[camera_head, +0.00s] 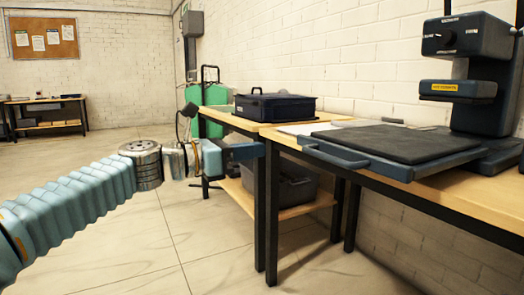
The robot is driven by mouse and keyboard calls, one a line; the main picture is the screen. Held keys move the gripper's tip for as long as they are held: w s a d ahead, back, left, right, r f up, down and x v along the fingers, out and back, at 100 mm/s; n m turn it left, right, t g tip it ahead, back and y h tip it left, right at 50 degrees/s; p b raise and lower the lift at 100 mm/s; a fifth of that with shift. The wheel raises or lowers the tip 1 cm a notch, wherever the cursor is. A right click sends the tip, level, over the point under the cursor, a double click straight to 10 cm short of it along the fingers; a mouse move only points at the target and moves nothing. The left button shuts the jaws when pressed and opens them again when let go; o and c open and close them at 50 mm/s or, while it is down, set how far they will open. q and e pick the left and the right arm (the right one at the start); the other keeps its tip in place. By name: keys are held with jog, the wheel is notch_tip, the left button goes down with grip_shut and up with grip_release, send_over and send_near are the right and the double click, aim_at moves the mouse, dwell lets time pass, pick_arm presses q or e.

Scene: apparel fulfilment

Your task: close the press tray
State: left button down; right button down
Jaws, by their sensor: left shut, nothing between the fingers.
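The press (485,75) stands at the right on a wooden table, with a dark blue body and a yellow label. Its press tray (400,143) is a flat black pad on a blue-grey base. The tray sticks out to the left of the press body, clear of its upper head. A bar handle (336,155) is on the tray's near left edge. My left gripper (256,151) is shut and empty, left of the tray handle and apart from it. My right gripper is not in view.
A second wooden table (262,125) carries a dark lidded case (275,108), with a dark bin (287,184) on its lower shelf. A green object (208,103) stands behind. The floor in front is open. A brick wall closes off the back.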

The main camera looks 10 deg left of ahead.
aim_at(311, 143)
pick_arm(q)
jog(key=p+x, duration=0.1)
jog(key=x, duration=1.1)
jog(key=shift+f+p, duration=0.1)
jog(key=shift+p, duration=0.2)
